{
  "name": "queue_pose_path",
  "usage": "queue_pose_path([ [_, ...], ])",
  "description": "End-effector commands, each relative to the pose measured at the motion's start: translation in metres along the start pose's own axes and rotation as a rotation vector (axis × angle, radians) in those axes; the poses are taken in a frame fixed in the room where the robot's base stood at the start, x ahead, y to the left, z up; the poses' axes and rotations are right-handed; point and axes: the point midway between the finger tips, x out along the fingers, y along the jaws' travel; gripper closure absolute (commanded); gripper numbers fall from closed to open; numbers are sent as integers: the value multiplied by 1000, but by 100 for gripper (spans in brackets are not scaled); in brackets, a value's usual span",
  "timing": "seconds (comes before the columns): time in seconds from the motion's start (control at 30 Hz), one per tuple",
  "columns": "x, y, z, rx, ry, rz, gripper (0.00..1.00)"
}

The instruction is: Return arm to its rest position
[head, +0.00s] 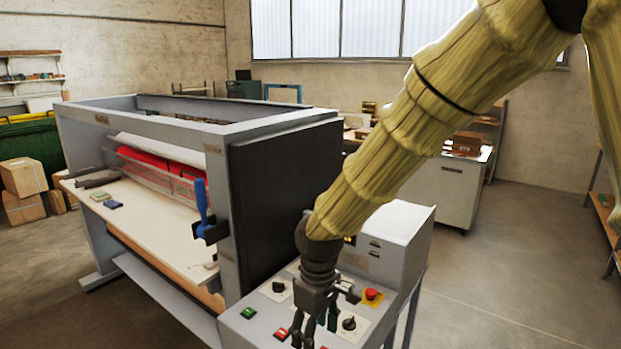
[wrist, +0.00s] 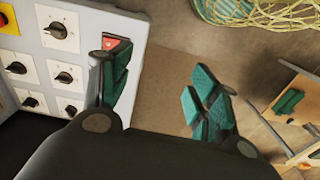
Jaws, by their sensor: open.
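My arm, in a yellowish ribbed cover, reaches down from the upper right in the head view. My gripper (head: 312,325) hangs low over the front of the laminator's control panel (head: 240,325). In the wrist view my gripper (wrist: 165,95) has its green-padded fingers spread wide with nothing between them. The left finger overlaps a red button (wrist: 112,44) at the panel's edge; I cannot tell whether it touches. The right finger is over the floor. The roll laminator (head: 285,170) stands left of the arm.
The panel carries a red emergency stop (head: 372,295), a green button (head: 248,313) and several black knobs. A blue-handled lever (head: 202,205) is on the laminator's frame. A white cabinet (head: 445,190) stands behind. Open floor (head: 510,270) lies to the right.

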Motion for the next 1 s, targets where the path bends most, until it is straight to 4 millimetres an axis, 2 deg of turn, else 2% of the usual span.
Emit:
queue_pose_path([
  [0.03,13,0,2,9,0,-10,39],
  [0.27,64,-2,13,72,21,-50,39],
  [0.37,93,-2,20,108,31,-71,39],
  [0.67,218,-9,62,289,62,-141,39],
  [0.87,302,-19,105,433,71,-165,39],
  [1.0,359,-28,141,541,71,-165,39],
])
